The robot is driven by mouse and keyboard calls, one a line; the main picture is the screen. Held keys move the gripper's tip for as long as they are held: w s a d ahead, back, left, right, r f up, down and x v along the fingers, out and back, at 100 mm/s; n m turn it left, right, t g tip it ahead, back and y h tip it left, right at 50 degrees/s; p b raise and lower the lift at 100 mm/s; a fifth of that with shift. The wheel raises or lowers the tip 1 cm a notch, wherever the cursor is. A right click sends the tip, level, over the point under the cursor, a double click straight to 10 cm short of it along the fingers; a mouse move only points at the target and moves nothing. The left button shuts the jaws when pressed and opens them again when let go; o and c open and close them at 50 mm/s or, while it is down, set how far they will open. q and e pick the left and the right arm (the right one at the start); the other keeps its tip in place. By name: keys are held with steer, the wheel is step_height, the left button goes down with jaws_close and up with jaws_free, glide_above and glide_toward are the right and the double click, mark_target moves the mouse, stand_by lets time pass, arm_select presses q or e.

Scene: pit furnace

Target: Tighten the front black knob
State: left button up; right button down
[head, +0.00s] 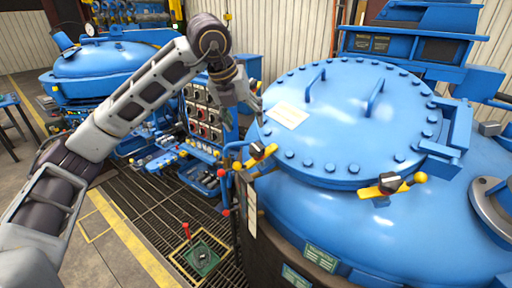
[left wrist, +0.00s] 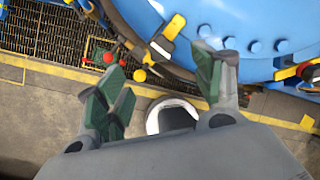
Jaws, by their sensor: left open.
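Two black knobs sit on yellow-ended clamp bars at the rim of the blue round lid (head: 340,120). One black knob (head: 257,151) is at the lid's left edge; the other black knob (head: 390,182) is at its near edge. I cannot tell for sure which is the front one. My left gripper (head: 256,104) is by the lid's left side, above and behind the left knob in the head view. In the left wrist view its green-padded fingers (left wrist: 160,82) are spread with nothing held between them. Yellow-and-black clamps show beyond the fingertips. My right gripper is not in view.
A control panel (head: 203,115) with several knobs stands left of the vessel. A second blue lidded vessel (head: 105,60) is at back left. A red-knobbed lever (head: 186,230) stands on the floor grating. Two handles rise from the near lid.

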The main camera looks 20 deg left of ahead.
mark_target(256, 146)
arm_select(q)
steer(key=shift+f, duration=0.1)
steer(key=shift+p+x, duration=1.65)
steer(key=shift+x, duration=5.15)
steer(key=shift+c, duration=0.4)
steer(key=c, duration=0.9)
